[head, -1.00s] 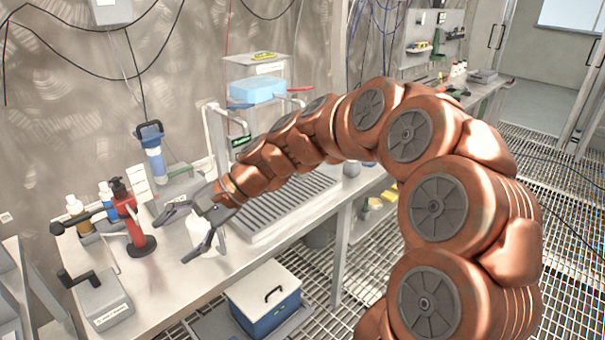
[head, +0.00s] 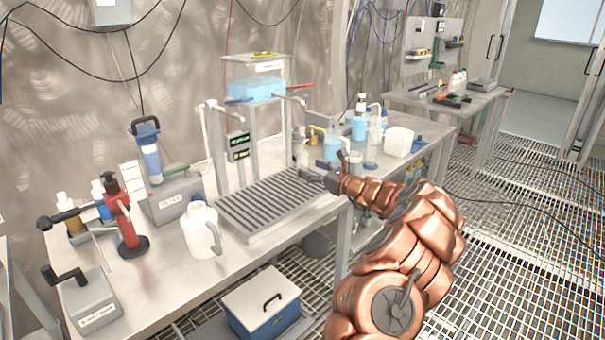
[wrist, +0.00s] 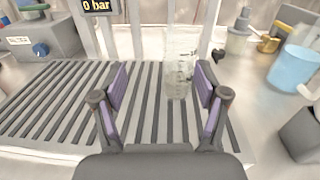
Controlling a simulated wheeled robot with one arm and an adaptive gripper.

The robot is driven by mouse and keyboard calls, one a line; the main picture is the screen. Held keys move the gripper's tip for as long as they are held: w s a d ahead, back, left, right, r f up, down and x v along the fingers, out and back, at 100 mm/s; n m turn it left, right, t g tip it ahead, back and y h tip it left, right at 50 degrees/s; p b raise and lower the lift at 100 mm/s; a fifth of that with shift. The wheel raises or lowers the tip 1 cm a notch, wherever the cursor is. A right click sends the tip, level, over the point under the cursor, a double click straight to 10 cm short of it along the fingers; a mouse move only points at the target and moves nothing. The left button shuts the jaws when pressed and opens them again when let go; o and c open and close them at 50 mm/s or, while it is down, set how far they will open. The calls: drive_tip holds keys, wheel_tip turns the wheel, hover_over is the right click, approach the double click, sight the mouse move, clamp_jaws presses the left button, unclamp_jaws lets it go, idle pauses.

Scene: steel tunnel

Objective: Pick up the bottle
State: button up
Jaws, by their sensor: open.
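Several bottles stand on the long bench, and I cannot tell which one the task means. A clear, graduated container (wrist: 181,62) stands upright on the slatted grate (wrist: 60,110) in the wrist view, beyond my fingertips and between their lines. My gripper (wrist: 160,85) is open and empty over the grate, with purple pads facing each other. In the head view my gripper (head: 318,170) is at the grate's right end, partly hidden. Blue bottles (head: 359,125) stand behind my arm.
A light blue container (wrist: 292,69) and a brass-coloured fitting (wrist: 270,44) are at right in the wrist view. A gauge box reading "0 bar" (wrist: 98,6) is behind the grate. A red pump (head: 124,215) stands at left. A blue cooler (head: 262,312) sits below the bench.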

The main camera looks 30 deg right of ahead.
sight(303, 153)
drive_tip(key=shift+d+f+m+h, duration=0.25)
drive_tip(key=shift+d+f, duration=0.1)
drive_tip(key=shift+d, duration=0.25)
drive_tip(key=shift+d+f+m+h, duration=0.25)
drive_tip(key=shift+d+f, duration=0.05)
drive_tip(key=shift+d, duration=0.3)
drive_tip(key=shift+p+x, duration=0.45)
drive_tip(key=shift+x, duration=3.3)
drive_tip(key=shift+r, duration=0.15)
clamp_jaws()
drive_tip(key=shift+r, duration=0.1)
wheel_tip(303, 153, up, 4)
drive_tip(key=shift+s+f, duration=0.1)
drive_tip(key=s+a+r+b, duration=0.1)
drive_tip(key=s, duration=1.4)
drive_tip(key=shift+s+a+b, duration=0.2)
drive_tip(key=shift+s+b, duration=0.15)
drive_tip(key=shift+s, duration=0.05)
